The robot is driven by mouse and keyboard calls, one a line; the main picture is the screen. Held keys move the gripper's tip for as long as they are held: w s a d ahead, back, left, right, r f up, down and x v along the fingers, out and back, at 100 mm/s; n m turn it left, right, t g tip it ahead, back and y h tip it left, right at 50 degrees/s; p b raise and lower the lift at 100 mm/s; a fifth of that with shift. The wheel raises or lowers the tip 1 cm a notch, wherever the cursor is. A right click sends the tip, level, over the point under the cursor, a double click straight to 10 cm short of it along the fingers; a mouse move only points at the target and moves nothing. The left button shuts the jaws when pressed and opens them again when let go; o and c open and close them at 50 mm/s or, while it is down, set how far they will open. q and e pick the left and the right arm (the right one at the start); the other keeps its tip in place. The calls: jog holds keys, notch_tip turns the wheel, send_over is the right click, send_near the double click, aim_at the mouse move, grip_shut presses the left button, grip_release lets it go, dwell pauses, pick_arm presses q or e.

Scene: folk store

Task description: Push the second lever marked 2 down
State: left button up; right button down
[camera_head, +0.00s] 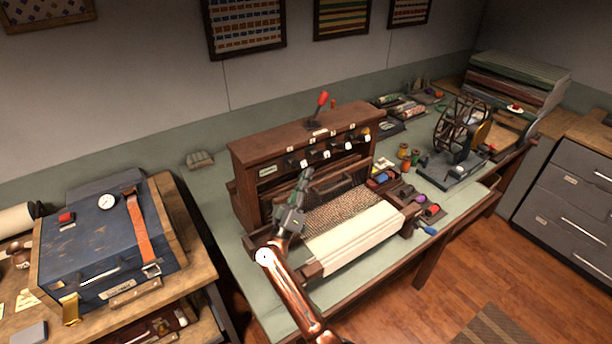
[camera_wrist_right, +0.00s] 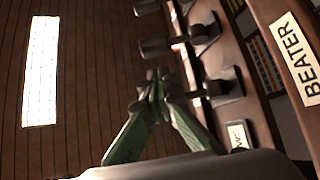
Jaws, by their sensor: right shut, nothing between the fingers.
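The wooden loom (camera_head: 250,150) stands on the green table. Its front panel carries a row of dark levers (camera_head: 326,153) with small white tags; their numbers are too small to read, so I cannot tell which is lever 2. My right gripper (camera_head: 306,174) is shut and empty, in front of the left part of this row. In the right wrist view its green fingertips (camera_wrist_right: 158,75) meet close to a dark lever knob (camera_wrist_right: 155,47); I cannot tell whether they touch. Another lever (camera_wrist_right: 148,8) shows beyond it. My left gripper is out of view.
A red-handled lever (camera_head: 322,98) rises from the loom's top. A "BEATER" label (camera_wrist_right: 296,58) shows in the wrist view. White cloth (camera_head: 355,235) stretches across the loom's front. A spoked wheel (camera_head: 462,128) stands to the right, a blue case (camera_head: 90,250) to the left.

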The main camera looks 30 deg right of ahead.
aim_at(319, 154)
jog(key=x, duration=0.6)
jog(key=shift+r, duration=0.2)
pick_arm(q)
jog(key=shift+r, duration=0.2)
pick_arm(e)
jog(key=shift+d, duration=0.15)
